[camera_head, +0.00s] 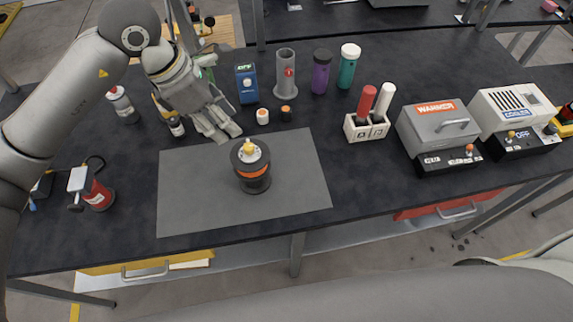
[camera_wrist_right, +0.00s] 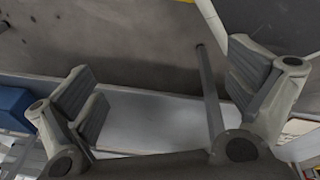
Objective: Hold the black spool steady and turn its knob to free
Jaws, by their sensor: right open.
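The black spool (camera_head: 253,178) stands upright on a grey mat (camera_head: 190,205). It has an orange band and a pale metal top with a yellow knob (camera_head: 249,148). My left gripper (camera_head: 225,136) is just behind and left of the spool, pointing down towards the mat's back edge, and does not touch the spool. Its fingers lie close together in this view, and I cannot tell whether they are apart. My right gripper (camera_wrist_right: 160,65) is open and empty in the right wrist view, over the floor. The spool does not show there.
Small orange-topped pieces (camera_head: 286,113), a blue device (camera_head: 246,84) and a grey tube holder (camera_head: 286,75) stand behind the mat. Purple (camera_head: 320,75) and teal (camera_head: 348,68) bottles are farther right. A white rack (camera_head: 366,128) and grey warmer (camera_head: 435,130) stand right. A red canister (camera_head: 97,195) is left.

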